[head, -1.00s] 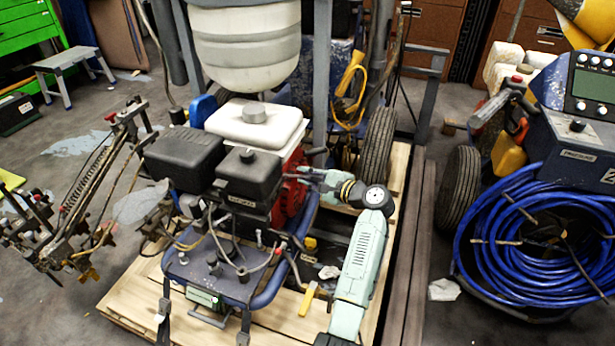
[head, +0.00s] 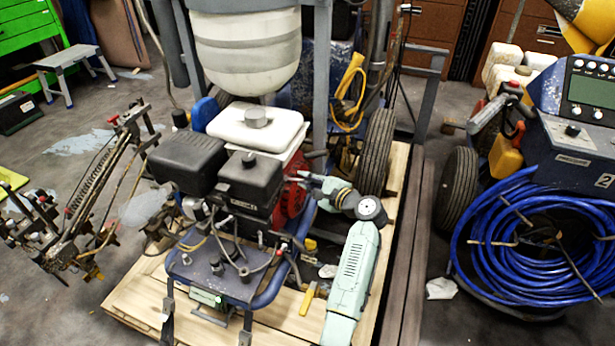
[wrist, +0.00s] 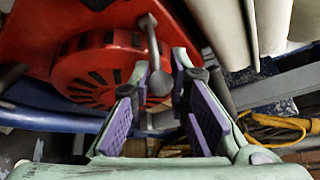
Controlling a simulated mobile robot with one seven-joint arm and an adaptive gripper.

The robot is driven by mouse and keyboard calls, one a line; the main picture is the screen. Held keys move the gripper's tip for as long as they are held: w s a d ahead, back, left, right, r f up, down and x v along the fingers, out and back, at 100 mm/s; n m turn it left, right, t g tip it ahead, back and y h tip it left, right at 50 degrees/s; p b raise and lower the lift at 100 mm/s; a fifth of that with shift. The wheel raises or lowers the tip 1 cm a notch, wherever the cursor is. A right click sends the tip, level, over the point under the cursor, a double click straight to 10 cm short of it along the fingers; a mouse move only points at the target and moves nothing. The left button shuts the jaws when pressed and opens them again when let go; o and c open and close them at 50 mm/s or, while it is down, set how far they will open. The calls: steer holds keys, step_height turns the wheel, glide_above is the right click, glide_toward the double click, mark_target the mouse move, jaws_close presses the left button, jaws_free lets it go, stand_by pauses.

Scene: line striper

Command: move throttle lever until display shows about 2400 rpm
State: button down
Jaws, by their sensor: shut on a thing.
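The throttle lever (wrist: 152,42) is a thin metal rod with a round grey knob (wrist: 160,83), in front of the red engine housing (wrist: 98,70) in the wrist view. My gripper (wrist: 160,78) has its purple-padded fingers on either side of the knob and is shut on the lever. In the head view, my gripper (head: 303,180) reaches in from the right at the red side of the engine (head: 292,190); the lever is too small to make out there. The small display (head: 208,299) sits at the machine's front, with a bright green patch; its digits are unreadable.
The engine's black boxes (head: 250,182) and white tank (head: 255,128) stand left of my gripper. A tyre (head: 377,150) is close behind my arm. A yellow-handled tool (head: 308,299) lies on the wooden pallet (head: 140,297). Coiled blue hose (head: 540,240) is at right.

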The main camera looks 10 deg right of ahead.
steer(key=c, duration=1.5)
jaws_free()
steer(key=v, duration=1.2)
